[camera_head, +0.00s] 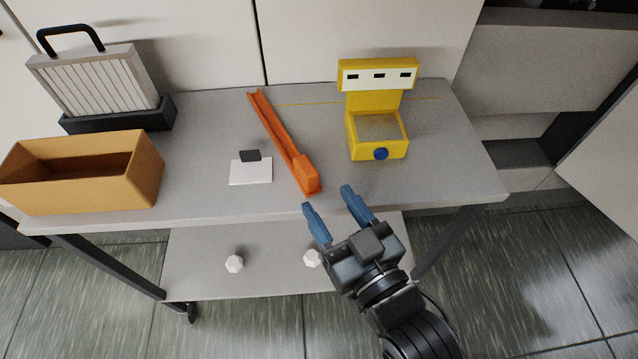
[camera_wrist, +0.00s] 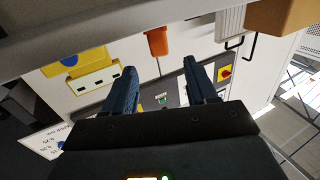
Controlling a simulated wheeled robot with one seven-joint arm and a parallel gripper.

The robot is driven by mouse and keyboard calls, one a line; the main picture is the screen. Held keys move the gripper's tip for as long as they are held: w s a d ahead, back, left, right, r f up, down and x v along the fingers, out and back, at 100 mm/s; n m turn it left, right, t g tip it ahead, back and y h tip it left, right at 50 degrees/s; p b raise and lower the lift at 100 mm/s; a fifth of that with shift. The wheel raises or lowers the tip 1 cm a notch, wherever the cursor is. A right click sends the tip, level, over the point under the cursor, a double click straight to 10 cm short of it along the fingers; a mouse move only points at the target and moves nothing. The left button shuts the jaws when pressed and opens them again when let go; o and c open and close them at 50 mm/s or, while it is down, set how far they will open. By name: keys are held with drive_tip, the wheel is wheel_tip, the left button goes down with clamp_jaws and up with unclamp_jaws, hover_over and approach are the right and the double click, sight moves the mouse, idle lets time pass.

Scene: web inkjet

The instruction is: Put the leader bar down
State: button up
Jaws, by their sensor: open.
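A long orange bar, which looks like the leader bar (camera_head: 281,139), lies aslant on the grey bench top. Its thick block end is close to the front edge, and its thin end points to the back. My gripper (camera_head: 327,197) has two blue fingers, spread apart with nothing between them. It is at the bench's front edge, just in front and to the right of the block end, and looks apart from it. In the wrist view the orange end (camera_wrist: 157,42) shows beyond the gap between the fingers (camera_wrist: 160,68).
A yellow device (camera_head: 377,125) with a blue knob stands right of the bar. A white card (camera_head: 251,171) with a dark clip lies left of it. An orange-tan open box (camera_head: 80,195) and a ribbed handled unit (camera_head: 95,83) stand at left. A lower shelf (camera_head: 200,262) holds white knobs.

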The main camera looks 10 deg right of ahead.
drive_tip(key=shift+v, duration=0.85)
drive_tip(key=s+d+r+m+h, duration=0.1)
drive_tip(key=s+d+h, duration=0.1)
drive_tip(key=s+d, duration=0.3)
drive_tip(key=s+d+r+m+g+h, duration=0.1)
drive_tip(key=s+d, duration=0.4)
drive_tip(key=s, duration=0.7)
drive_tip(key=s+d+r+m+g+h, duration=0.1)
drive_tip(key=s+d+m+h, duration=0.1)
drive_tip(key=s+d, duration=0.3)
drive_tip(key=s+h, duration=0.1)
drive_tip(key=s, duration=0.3)
drive_tip(key=shift+s+d, duration=0.15)
drive_tip(key=shift+d, duration=0.05)
drive_tip(key=shift+r, duration=0.25)
